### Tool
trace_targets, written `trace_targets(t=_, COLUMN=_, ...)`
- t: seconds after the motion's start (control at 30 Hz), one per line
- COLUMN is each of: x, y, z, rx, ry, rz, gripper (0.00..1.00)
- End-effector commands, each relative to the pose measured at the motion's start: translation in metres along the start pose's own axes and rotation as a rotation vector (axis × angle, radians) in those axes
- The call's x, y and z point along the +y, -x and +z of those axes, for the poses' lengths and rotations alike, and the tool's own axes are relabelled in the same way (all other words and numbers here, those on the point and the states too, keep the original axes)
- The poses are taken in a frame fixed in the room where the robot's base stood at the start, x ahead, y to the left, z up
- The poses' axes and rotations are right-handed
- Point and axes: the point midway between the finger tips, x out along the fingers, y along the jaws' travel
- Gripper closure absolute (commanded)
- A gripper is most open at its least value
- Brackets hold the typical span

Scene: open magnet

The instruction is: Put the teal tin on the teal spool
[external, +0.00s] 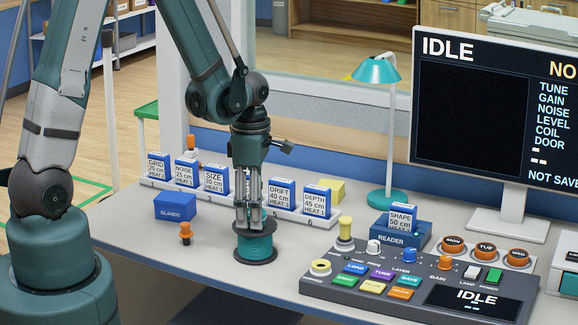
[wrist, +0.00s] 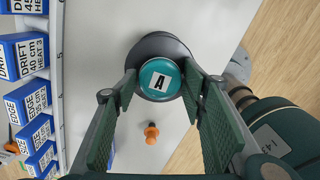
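The teal tin (wrist: 152,87) shows in the wrist view as a round teal top with a white label marked "A". My gripper (wrist: 160,79) has a fingertip close against each side of it and appears shut on it. In the external view my gripper (external: 249,228) points straight down over the teal spool (external: 256,248), which stands upright on the table with dark flanges. The spool's dark flange (wrist: 160,41) shows around and behind the tin in the wrist view. The fingers hide the tin in the external view, so I cannot tell whether it touches the spool.
An orange peg (external: 185,233) and a blue box (external: 175,206) stand left of the spool. A rack (external: 230,205) of labelled cartridges runs behind. A control console (external: 420,290), reader (external: 401,235) and lamp (external: 387,197) are to the right. The table's front left is clear.

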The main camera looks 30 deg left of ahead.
Motion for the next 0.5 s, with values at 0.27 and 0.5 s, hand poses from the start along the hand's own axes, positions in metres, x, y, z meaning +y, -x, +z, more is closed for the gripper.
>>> trace_targets(t=0.27, x=0.0, y=0.0004, z=0.0, rx=0.0, ry=0.0, rz=0.0, gripper=0.53)
trace_targets(t=0.5, x=0.0, y=0.0029, z=0.0, rx=0.0, ry=0.0, rz=0.0, gripper=0.53)
